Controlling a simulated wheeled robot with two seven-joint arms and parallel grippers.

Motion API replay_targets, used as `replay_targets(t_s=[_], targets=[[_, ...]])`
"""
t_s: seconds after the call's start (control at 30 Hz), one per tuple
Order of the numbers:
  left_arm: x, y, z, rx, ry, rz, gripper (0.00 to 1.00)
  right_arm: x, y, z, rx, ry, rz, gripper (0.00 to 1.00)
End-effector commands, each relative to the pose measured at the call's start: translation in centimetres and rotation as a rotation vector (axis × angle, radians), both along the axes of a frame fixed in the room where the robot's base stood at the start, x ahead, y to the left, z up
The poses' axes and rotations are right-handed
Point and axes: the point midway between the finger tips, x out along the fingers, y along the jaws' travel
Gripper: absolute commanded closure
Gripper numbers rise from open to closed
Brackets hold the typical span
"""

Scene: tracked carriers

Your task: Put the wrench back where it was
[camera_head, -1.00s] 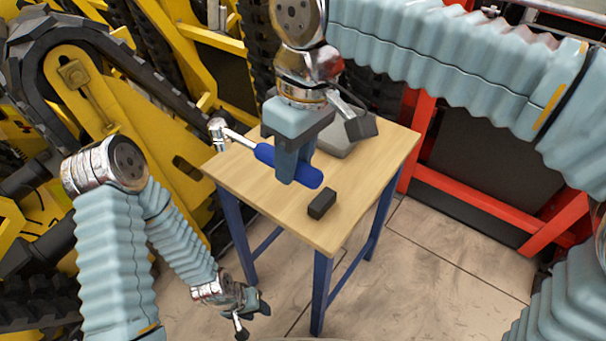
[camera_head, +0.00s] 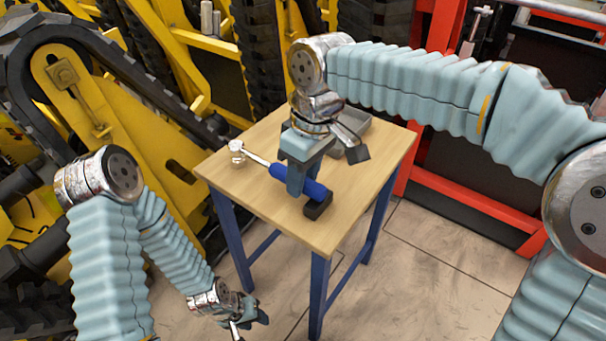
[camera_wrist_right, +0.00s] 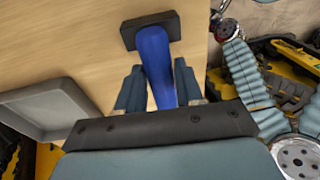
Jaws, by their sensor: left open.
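The wrench, with a blue handle (camera_head: 315,188) and a bright metal head (camera_head: 237,147), is over the wooden table, its head toward the left edge. My right gripper (camera_head: 295,182) points down and is shut on the handle; in the right wrist view the blue handle (camera_wrist_right: 153,50) sits between its two fingers. The handle's end is over or against a small dark block (camera_head: 318,208), which also shows in the right wrist view (camera_wrist_right: 150,30). I cannot tell whether the wrench touches the table. My left gripper (camera_head: 246,316) is open and empty, low in front of the table.
The wooden table (camera_head: 350,212) has blue legs. A grey tray (camera_head: 352,137) stands at its back, behind my right gripper, and shows in the right wrist view (camera_wrist_right: 45,108). Yellow tracked machinery (camera_head: 75,95) is at the left; a red frame (camera_head: 470,198) is at the right.

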Motion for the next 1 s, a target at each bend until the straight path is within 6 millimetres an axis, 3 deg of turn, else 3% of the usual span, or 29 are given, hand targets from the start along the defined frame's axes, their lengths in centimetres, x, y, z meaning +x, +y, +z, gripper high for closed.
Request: replay_targets(t_s=[0.13,0.47,0.8,1.0], targets=[[0.0,0.0,0.0,0.000,0.000,0.000,0.57,0.0,0.0,0.0,0.000,0.000,0.000,0.44],[0.0,0.0,0.2,0.000,0.000,0.000,0.57,0.0,0.0,0.7,0.002,-0.001,0.000,0.44],[0.0,0.2,2.2,0.005,-0.003,0.002,0.57,0.1,-0.9,7.8,0.003,-0.004,-0.001,0.44],[0.0,0.0,3.0,0.002,-0.002,-0.001,0.57,0.1,-1.3,11.0,0.002,-0.001,0.000,0.44]])
